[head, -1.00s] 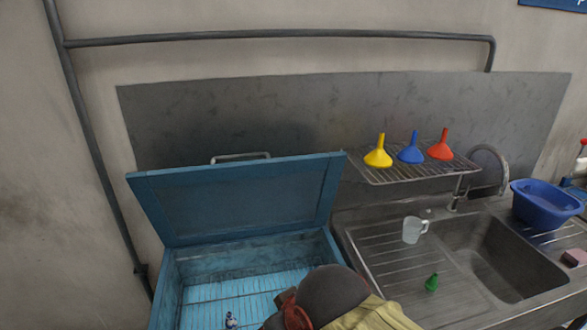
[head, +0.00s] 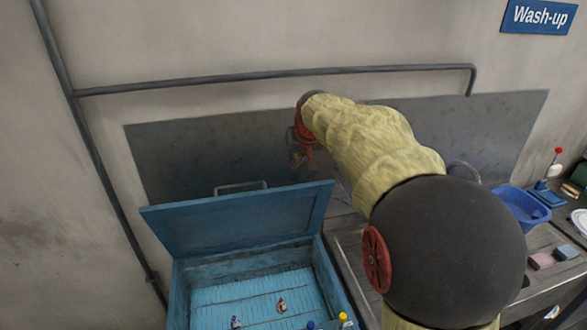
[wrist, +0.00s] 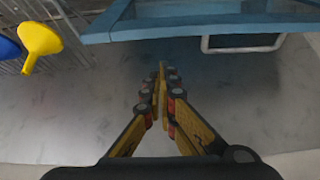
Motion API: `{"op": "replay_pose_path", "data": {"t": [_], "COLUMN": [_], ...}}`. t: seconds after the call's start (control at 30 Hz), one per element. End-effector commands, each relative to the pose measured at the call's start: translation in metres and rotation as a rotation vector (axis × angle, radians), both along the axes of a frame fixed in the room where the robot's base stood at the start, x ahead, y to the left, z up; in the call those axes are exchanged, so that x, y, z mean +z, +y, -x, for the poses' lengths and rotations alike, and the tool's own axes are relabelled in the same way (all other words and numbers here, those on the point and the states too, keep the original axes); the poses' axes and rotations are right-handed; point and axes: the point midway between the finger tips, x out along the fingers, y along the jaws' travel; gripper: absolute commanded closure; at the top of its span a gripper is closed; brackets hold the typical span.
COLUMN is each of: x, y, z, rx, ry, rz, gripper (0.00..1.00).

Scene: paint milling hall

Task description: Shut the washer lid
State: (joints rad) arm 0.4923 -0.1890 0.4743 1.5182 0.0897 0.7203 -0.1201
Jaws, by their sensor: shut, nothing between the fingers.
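The blue washer (head: 180,293) stands at the lower left in the head view, with its lid (head: 235,222) raised and tilted back toward the wall. A grey bar handle (head: 240,186) sits at the lid's top edge. My gripper (head: 302,160) is near the wall, to the right of the lid and higher in the picture. In the wrist view my gripper (wrist: 162,70) has its fingers together and holds nothing. There the lid's edge (wrist: 210,29) and the handle (wrist: 243,44) lie just beyond the fingertips, apart from them.
Several small items, one of them a bottle (head: 281,305), are inside the washer. A yellow funnel (wrist: 40,40) and a blue funnel (wrist: 8,48) are on the rack beside the lid. A blue basin (head: 522,207) stands at the right. My arm hides much of the sink.

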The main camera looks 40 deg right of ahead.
Motion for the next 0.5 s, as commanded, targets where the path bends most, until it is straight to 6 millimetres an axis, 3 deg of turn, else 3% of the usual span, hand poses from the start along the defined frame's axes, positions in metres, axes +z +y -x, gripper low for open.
{"op": "replay_pose_path", "data": {"t": [0.07,0.17,0.5], "x": [0.016,0.013,-0.029], "y": [-0.004,-0.006,-0.018], "z": [-0.009,-0.013,-0.043], "rx": [0.008,0.021,0.022], "ry": [-0.034,-0.040,-0.038], "rz": [0.022,0.036,0.034], "gripper": [1.00,1.00,1.00]}}
